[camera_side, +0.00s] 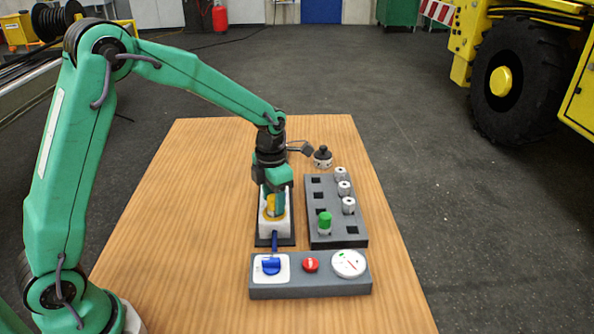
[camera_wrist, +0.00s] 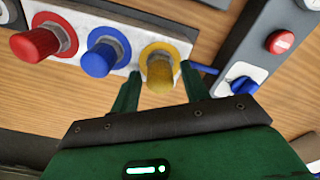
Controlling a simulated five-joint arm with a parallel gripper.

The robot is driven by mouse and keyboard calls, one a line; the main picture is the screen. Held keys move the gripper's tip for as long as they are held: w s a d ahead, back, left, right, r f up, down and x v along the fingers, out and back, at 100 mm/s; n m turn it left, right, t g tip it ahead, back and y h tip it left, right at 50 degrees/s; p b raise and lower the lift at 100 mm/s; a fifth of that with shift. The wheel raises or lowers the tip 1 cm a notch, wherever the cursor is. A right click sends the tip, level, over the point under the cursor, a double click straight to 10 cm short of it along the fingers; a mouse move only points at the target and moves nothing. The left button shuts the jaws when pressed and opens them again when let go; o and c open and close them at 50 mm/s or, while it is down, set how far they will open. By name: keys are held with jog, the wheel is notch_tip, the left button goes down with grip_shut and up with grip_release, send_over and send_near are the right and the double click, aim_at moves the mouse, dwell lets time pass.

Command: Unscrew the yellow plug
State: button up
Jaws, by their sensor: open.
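The yellow plug (camera_wrist: 160,69) is the rightmost of three plugs in the wrist view. It sits upright in a pale block (camera_wrist: 196,36), beside a blue plug (camera_wrist: 102,55) and a red plug (camera_wrist: 40,42). My gripper (camera_wrist: 158,76) is open, with one green finger on each side of the yellow plug. I cannot tell whether either finger touches it. In the side view the yellow plug (camera_side: 270,204) shows at the near end of the block (camera_side: 283,224), under my gripper (camera_side: 274,203), which hides the other two plugs.
A grey rack (camera_side: 351,234) stands right of the block, with a green-topped plug (camera_side: 324,221) and several white pieces. In front is a control panel (camera_side: 292,288) with a blue knob (camera_side: 271,266), red button (camera_side: 311,265) and gauge (camera_side: 348,263). The table's right front is clear.

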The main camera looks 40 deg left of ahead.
jog(key=m, duration=0.6)
jog(key=shift+m, duration=2.9)
jog(key=shift+m, duration=1.1)
jog(key=m, duration=0.9)
jog(key=shift+m, duration=0.4)
